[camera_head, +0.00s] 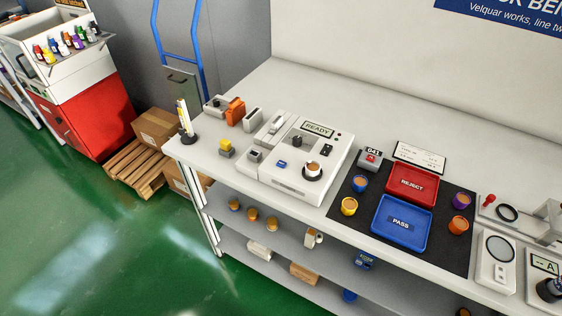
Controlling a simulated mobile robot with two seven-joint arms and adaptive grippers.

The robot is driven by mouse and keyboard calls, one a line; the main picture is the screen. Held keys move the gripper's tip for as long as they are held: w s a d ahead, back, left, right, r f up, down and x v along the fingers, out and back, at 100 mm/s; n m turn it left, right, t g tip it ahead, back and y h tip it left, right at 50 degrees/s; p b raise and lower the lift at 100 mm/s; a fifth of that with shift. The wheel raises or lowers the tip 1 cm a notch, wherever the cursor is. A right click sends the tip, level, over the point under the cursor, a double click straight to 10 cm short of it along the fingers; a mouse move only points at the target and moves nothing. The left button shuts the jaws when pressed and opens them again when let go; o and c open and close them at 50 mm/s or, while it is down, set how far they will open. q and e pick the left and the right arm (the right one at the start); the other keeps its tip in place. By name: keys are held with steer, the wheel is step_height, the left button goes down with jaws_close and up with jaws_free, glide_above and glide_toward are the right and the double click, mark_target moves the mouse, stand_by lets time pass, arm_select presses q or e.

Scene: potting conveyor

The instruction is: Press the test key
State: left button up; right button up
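A white tester-like unit (292,187) stands on the bench left of the black mat. Its display (318,130) reads READY. A small blue key (281,164) with an unreadable marking sits on its top face. A black switch (326,149) and a dark knob (297,140) are also on it. A potted cup (313,168) with a brown top sits in a dark round holder at its right front. No label reading "test" is legible, so I cannot tell for certain which control is the test key. Neither of my grippers is in view.
A blue PASS tray (393,242) and red REJECT tray (430,193) lie on the black mat (340,212), with several cups beside them. A yellow-topped block (226,148) and orange item (235,111) stand left of the unit. The bench front strip is clear.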

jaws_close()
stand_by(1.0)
